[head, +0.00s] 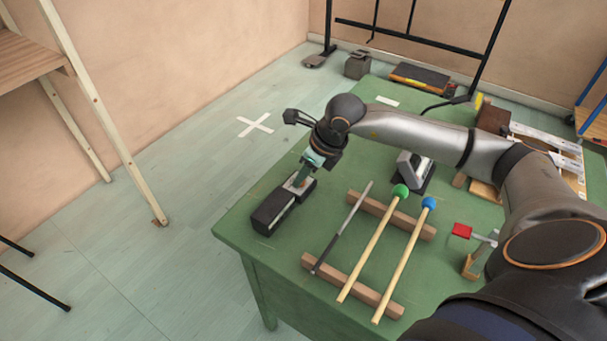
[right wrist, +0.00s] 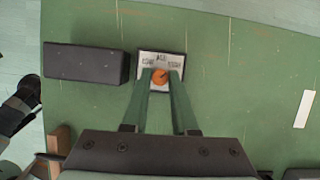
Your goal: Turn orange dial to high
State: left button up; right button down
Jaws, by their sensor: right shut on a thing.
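The orange dial (right wrist: 160,76) sits on a pale plate (right wrist: 148,62) with several small dark labels, too blurred to read surely. My right gripper (right wrist: 160,78) points down at it, with its two green fingers shut on the dial's sides. In the head view my right gripper (head: 302,174) is over the pale plate (head: 299,185) near the table's left edge, and its fingers hide the dial. Which label the dial points to cannot be told. My left gripper is not in view.
A black block (head: 270,211) lies beside the plate on the green table (head: 240,235). A grey rod (head: 342,228), a green-headed mallet (head: 372,245) and a blue-headed mallet (head: 405,260) rest across wooden bars. A red piece on a small stand (head: 462,231) is at right.

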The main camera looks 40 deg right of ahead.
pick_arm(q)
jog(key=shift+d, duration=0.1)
pick_arm(e)
jog(key=shift+m, duration=0.3)
jog(key=c, duration=1)
grip_release()
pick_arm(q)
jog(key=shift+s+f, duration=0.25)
pick_arm(e)
jog(key=o, duration=0.3)
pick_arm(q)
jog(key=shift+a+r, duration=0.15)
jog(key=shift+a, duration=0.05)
pick_arm(e)
jog(key=v, duration=1.2)
jog(key=shift+s+a+r, duration=0.1)
jog(key=shift+s+r, duration=0.05)
jog(key=shift+r, duration=0.15)
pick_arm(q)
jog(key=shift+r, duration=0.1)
